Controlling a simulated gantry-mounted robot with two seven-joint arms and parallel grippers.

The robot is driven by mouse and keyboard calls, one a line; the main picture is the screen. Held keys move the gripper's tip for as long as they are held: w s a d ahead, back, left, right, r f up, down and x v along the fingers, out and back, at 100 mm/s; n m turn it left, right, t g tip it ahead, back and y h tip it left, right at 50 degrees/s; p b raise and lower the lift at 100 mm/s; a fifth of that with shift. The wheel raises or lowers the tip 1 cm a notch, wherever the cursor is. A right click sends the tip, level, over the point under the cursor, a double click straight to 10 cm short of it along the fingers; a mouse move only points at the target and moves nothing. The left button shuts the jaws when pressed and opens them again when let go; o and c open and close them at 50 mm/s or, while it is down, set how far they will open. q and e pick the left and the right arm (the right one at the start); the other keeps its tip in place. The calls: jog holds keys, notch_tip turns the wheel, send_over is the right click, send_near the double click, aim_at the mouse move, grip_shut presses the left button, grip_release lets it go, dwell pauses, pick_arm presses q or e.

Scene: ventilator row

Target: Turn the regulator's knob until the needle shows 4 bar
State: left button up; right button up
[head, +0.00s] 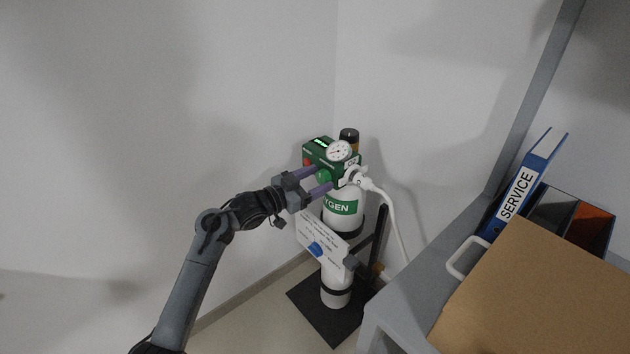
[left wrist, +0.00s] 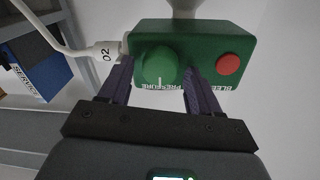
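The green regulator (head: 348,172) sits on top of a white oxygen cylinder (head: 343,222). Its round white gauge (head: 339,150) faces up in the head view; the needle is too small to read. The green pressure knob (left wrist: 158,64) is on the regulator's front and also shows in the head view (head: 323,177). My left gripper (head: 321,179) is open at the knob. In the left wrist view its two purple fingers (left wrist: 157,75) stand on either side of the knob, with a small gap visible on each side. My right gripper is not in view.
A red bleed button (left wrist: 229,65) is beside the knob. A white hose (head: 393,215) runs from the regulator's outlet. A grey shelf unit (head: 400,290) with a cardboard box (head: 540,290) and a blue service binder (head: 522,190) stands right. Walls are close behind the cylinder.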

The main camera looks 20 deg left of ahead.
pick_arm(q)
jog(key=c, duration=0.9)
